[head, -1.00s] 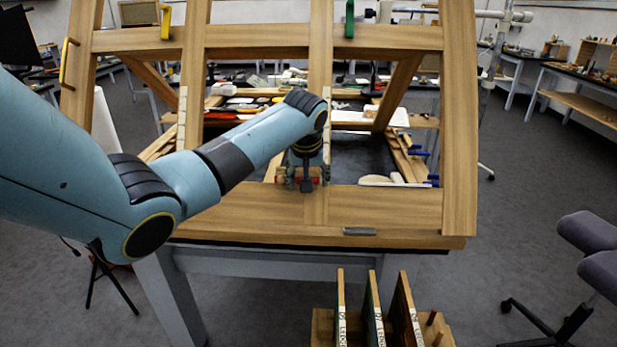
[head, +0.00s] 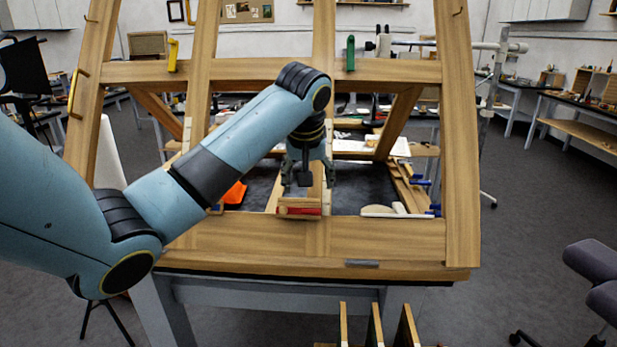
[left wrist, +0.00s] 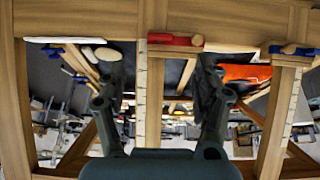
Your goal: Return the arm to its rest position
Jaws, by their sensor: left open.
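My left arm (head: 235,155) reaches in from the left over the slanted wooden frame (head: 400,232). My left gripper (head: 304,184) points down, open and empty, in front of the frame's middle upright. Just below it, apart from the fingers, a small red and wooden piece (head: 302,211) rests at the lower rail. In the left wrist view the open fingers (left wrist: 160,70) stand either side of the upright, and the red and wooden piece (left wrist: 175,40) lies above them in the picture. My right gripper is not in view.
A blue and wooden piece (left wrist: 292,49) and an orange item (left wrist: 245,73) show in the left wrist view. A yellow handle (head: 173,56) and a green handle (head: 350,53) are on the upper rail. Upright boards (head: 375,325) stand at the front. Open floor lies to the right.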

